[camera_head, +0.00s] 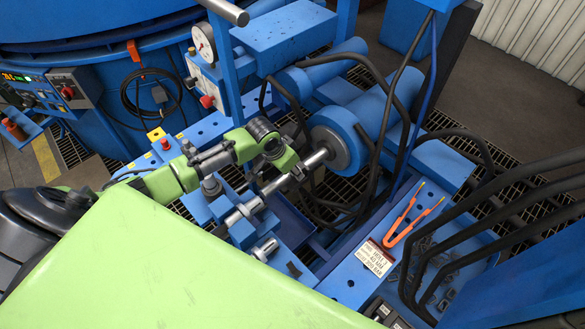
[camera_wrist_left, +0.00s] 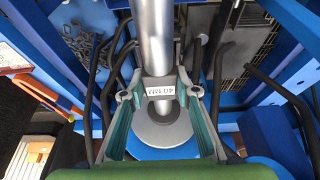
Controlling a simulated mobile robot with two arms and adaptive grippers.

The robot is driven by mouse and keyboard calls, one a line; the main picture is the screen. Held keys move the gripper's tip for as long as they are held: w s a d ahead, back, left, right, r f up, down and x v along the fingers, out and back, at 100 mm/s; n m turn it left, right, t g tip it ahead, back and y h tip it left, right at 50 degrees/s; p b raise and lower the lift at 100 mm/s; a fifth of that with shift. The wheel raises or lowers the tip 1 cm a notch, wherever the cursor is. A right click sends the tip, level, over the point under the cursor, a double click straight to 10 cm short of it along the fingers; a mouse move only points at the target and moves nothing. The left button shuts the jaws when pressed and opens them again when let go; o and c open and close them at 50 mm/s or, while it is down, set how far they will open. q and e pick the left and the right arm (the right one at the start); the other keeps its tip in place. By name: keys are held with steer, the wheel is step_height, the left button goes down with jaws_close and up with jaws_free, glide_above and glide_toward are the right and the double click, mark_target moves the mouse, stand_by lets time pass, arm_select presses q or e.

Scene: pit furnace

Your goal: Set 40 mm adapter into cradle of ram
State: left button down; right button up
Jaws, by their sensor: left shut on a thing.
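My left gripper (camera_head: 296,170) reaches in from the left, in front of the large blue ram cylinder (camera_head: 345,128). In the left wrist view its teal fingers (camera_wrist_left: 159,93) are closed on the sides of a silver piece with a white "40 MM" label, the 40 mm adapter (camera_wrist_left: 161,88). A bright silver shaft runs up from the label, and a grey disc (camera_wrist_left: 160,130) with a blue ring lies below it. In the head view the silver adapter (camera_head: 272,186) lies roughly in line with the ram. Whether it touches the cradle cannot be told. My right gripper is not in view.
Silver cylindrical parts (camera_head: 265,249) lie on blue supports near the front. Orange-handled tongs (camera_head: 410,220) and a white label plate (camera_head: 376,258) lie on the blue bench. Black hoses (camera_head: 400,90) loop around the ram. A pressure gauge (camera_head: 203,41) stands behind the arm.

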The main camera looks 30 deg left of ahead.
arm_select(q)
steer(key=shift+w+f, duration=0.1)
steer(key=shift+f, duration=0.1)
stand_by(0.7)
steer(key=shift+f, duration=0.35)
steer(key=shift+f, duration=0.15)
steer(key=c, duration=1.5)
jaws_free()
steer(key=shift+s+f, duration=0.2)
steer(key=v, duration=1.2)
steer(key=shift+r, duration=0.15)
steer(key=shift+w, duration=0.1)
